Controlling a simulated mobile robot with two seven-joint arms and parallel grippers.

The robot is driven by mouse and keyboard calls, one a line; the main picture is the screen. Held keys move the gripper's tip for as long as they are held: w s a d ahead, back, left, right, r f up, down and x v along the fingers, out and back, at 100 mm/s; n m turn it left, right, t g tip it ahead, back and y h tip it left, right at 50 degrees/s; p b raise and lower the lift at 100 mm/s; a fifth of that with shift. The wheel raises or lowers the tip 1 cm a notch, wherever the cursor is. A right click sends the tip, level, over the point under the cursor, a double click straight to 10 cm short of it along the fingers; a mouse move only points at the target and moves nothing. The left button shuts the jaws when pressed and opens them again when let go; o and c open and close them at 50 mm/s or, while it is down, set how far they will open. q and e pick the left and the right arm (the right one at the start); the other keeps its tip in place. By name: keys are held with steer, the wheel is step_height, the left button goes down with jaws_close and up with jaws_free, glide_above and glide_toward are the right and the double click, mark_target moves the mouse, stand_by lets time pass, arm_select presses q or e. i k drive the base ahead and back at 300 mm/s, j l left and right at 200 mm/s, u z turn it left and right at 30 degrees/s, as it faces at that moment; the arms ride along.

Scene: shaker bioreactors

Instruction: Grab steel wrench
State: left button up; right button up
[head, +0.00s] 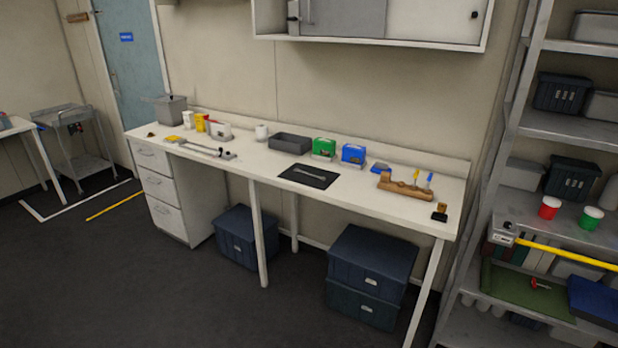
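A small grey steel wrench (309,175) lies flat on a black mat (296,184) near the front edge of the white workbench (240,157), about the middle of its length. Nothing covers the wrench. Neither of my grippers shows in the head view.
Behind the mat are a dark grey tray (290,143), a green box (323,147) and a blue box (353,154). A wooden holder (405,187) stands to the right. Dark bins (370,265) sit under the bench. Metal shelving (570,130) is at right. The floor in front is clear.

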mark_target(323, 179)
steer(key=i+u, duration=0.15)
steer(key=u, duration=0.4)
steer(key=i+l+u, duration=0.65)
steer(key=l, duration=0.25)
steer(key=i, duration=0.1)
